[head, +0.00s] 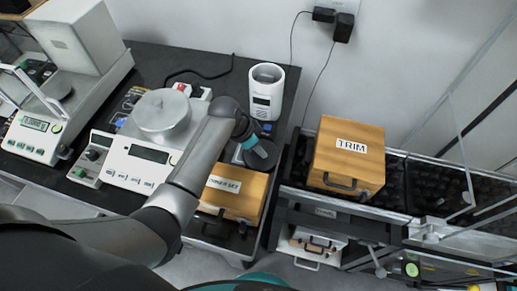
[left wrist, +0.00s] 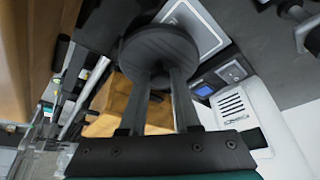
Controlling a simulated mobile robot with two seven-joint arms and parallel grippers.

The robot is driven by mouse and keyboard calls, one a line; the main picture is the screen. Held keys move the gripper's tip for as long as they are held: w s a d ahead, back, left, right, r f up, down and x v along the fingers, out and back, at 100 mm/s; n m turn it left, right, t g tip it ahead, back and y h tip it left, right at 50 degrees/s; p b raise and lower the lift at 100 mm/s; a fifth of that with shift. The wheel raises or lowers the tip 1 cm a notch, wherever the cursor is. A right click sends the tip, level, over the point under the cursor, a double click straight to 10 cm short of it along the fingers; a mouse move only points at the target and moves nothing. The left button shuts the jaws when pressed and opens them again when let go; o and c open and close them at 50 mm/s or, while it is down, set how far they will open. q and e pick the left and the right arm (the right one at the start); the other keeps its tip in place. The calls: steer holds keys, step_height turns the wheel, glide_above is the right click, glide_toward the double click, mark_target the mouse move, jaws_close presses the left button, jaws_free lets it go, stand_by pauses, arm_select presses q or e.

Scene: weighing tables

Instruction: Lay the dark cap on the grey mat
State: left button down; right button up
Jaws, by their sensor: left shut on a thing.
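The dark cap (head: 262,155) is a round black disc in the head view. It also shows in the left wrist view (left wrist: 160,45), with its stem between the two fingers. My left gripper (left wrist: 160,88) is shut on it. In the head view the left gripper (head: 250,138) is above the right end of the black table, partly hidden by my arm. The grey mat (left wrist: 193,22) appears as a grey square with a pale border in the wrist view, partly behind the cap. The cap looks raised above it, but the gap is hard to judge. My right gripper is not in view.
A white cylindrical device (head: 263,95) stands behind the gripper. A wooden box (head: 225,190) is in front, partly under my arm. A balance with a round pan (head: 160,115) stands to the left. The wooden TRIM box (head: 345,155) sits to the right.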

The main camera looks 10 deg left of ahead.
arm_select(q)
steer(key=shift+f, duration=0.2)
steer(key=shift+f, duration=0.15)
steer(key=c, duration=0.6)
jaws_free()
steer(key=p+v, duration=0.3)
steer(key=v, duration=0.9)
